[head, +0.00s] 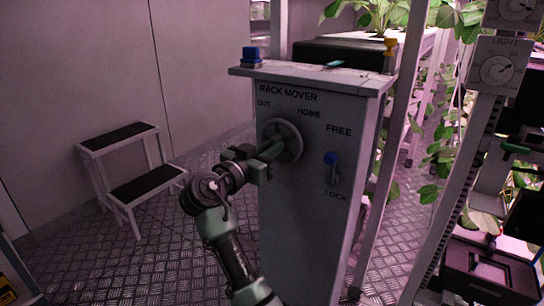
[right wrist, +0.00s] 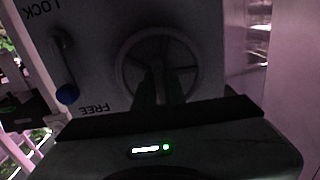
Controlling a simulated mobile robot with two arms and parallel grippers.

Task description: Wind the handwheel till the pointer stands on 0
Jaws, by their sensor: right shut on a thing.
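The grey handwheel (head: 294,131) is on the front face of the grey RACK MOVER cabinet (head: 310,235), below the words OUT and HOME. My right gripper (head: 272,150) reaches it from the left and is shut on it. In the right wrist view, the wheel (right wrist: 127,62) is ahead of the gripper (right wrist: 160,90), whose fingers overlap its near side. I cannot tell whether they hold the rim, a spoke or a handle. No pointer or 0 mark is readable on the cabinet. My left gripper is not in view.
A blue-knobbed lever (head: 331,160) sits right of the wheel, knob toward FREE. A blue-capped item (head: 251,56) stands on the cabinet top. A step stool (head: 148,186) is at left. A LIGHT dial (head: 497,70) and plant racks are at right. Floor between stool and cabinet is clear.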

